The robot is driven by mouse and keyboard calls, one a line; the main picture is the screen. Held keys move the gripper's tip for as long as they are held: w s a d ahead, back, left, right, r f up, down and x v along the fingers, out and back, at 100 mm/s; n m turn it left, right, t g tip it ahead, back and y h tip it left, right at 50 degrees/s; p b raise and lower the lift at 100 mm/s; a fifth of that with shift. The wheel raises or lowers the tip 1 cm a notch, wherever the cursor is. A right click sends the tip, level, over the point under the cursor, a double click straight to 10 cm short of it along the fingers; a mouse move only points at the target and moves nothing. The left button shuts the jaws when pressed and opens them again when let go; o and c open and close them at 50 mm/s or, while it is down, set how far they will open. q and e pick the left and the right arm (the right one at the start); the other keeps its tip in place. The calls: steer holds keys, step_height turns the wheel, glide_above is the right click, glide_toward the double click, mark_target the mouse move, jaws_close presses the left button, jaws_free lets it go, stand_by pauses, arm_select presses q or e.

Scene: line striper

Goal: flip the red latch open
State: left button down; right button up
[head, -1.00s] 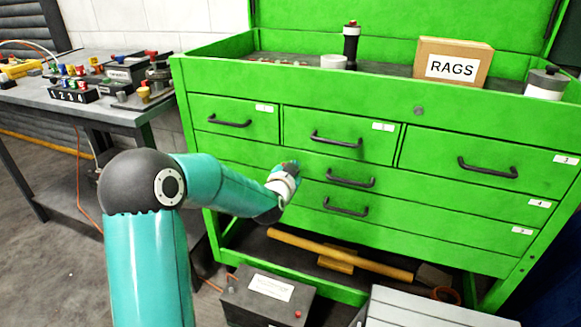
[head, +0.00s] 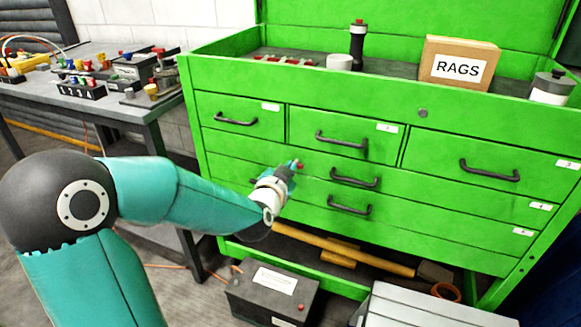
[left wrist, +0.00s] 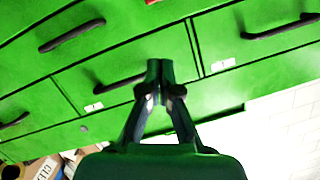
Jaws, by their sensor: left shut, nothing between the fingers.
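My left gripper (head: 292,171) is in front of the middle drawers of the green tool chest (head: 420,98). It is shut and empty. In the left wrist view its two dark fingers (left wrist: 160,68) meet before the green drawer fronts. A small red spot (head: 299,166) shows right at the fingertips in the head view. I cannot tell whether it is the latch or touches the fingers. A bit of red (left wrist: 151,2) is cut off at the top edge of the left wrist view. No red latch shows clearly. My right gripper is not in view.
Black drawer handles (head: 355,178) stick out near my left gripper. A box marked RAGS (head: 457,63) and a black flashlight-like thing (head: 357,42) stand on the chest. A workbench (head: 140,108) with small devices is at left. A dark box (head: 270,296) lies below.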

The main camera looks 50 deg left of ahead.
arm_select(q)
steer(key=a+n+p, duration=0.1)
steer(key=p, duration=0.1)
steer(key=a+r+n+h+p, duration=0.1)
steer(key=n+p, duration=0.1)
steer(key=p, duration=0.1)
steer(key=shift+n+t+p, duration=0.3)
steer(key=shift+p, duration=0.05)
stand_by(0.3)
